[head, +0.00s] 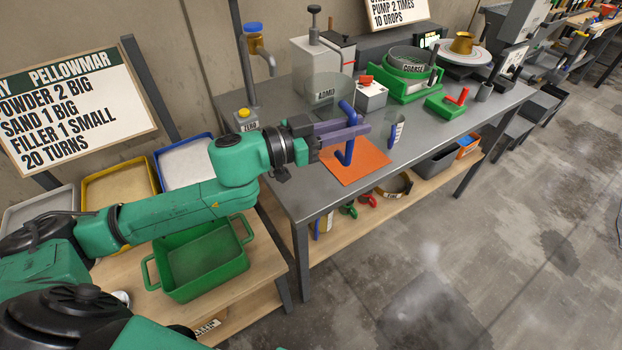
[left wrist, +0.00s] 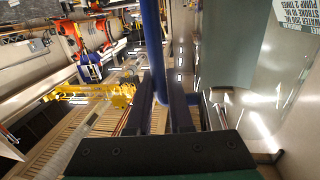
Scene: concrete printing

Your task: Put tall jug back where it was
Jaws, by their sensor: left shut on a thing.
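The tall jug shows mainly as a blue handle (head: 347,151), with its clear body hard to make out against the bench. My left gripper (head: 350,131) is shut on this handle, with its fingers crossing it. The handle also shows between the fingers in the left wrist view (left wrist: 153,45). From the head view, the handle overlaps the orange mat (head: 362,168) on the grey bench; I cannot tell whether the jug touches it. A small clear measuring cup (head: 397,130) with a blue handle stands just right of the fingers. My right gripper is not in view.
The ADMIX pump unit (head: 312,62) and a small white box with a red button (head: 370,94) stand behind. A green sieve stand (head: 405,84) is farther right. A green tub (head: 203,262) sits below my left arm. The bench front edge is near.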

